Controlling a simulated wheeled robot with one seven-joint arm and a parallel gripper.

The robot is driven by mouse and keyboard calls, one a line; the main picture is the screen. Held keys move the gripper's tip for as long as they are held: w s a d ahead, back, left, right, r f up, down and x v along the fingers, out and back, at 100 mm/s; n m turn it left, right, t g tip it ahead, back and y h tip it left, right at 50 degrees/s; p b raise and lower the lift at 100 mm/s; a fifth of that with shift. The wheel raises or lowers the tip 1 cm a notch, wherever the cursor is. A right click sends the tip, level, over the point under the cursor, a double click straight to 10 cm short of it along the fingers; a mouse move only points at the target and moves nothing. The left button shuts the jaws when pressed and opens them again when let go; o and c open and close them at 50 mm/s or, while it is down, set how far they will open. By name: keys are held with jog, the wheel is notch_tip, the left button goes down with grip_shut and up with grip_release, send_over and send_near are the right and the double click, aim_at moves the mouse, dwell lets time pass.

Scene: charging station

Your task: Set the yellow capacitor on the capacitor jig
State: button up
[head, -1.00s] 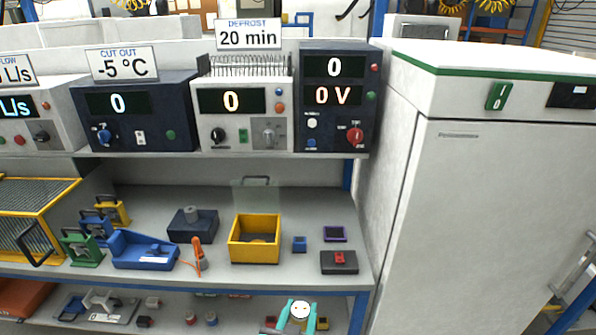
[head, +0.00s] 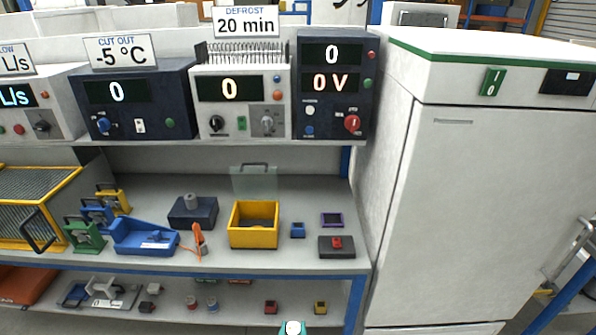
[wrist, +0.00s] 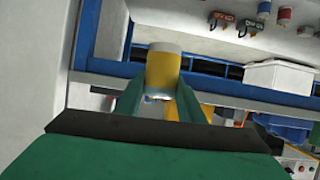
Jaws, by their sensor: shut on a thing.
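The yellow capacitor (wrist: 163,70) is a yellow cylinder with a pale end band. In the wrist view my gripper (wrist: 160,98) is shut on it, with one green finger on each side. In the head view only the tip of my gripper (head: 293,328) shows at the bottom edge, with the capacitor's round white end between the fingers. The capacitor is held in front of the shelves. No label marks the capacitor jig. A dark block with a grey cylinder on top (head: 193,213) and a dark base with a red part (head: 337,247) stand on the middle shelf; I cannot tell whether either is the jig.
The middle shelf (head: 285,262) also holds a yellow bin (head: 254,238), a blue tray (head: 143,240) and small blue and purple parts. Small parts lie on the lower shelf (head: 240,297). A white cabinet (head: 480,200) closes off the right side.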

jog(key=s+d+f, duration=0.1)
jog(key=s+f, duration=0.1)
jog(key=f, duration=0.4)
jog(key=s+f, duration=0.3)
jog(key=f, duration=0.3)
jog(key=shift+d+f, duration=0.25)
jog(key=shift+d, duration=0.15)
jog(key=shift+w+a, duration=0.1)
jog(key=shift+w, duration=0.05)
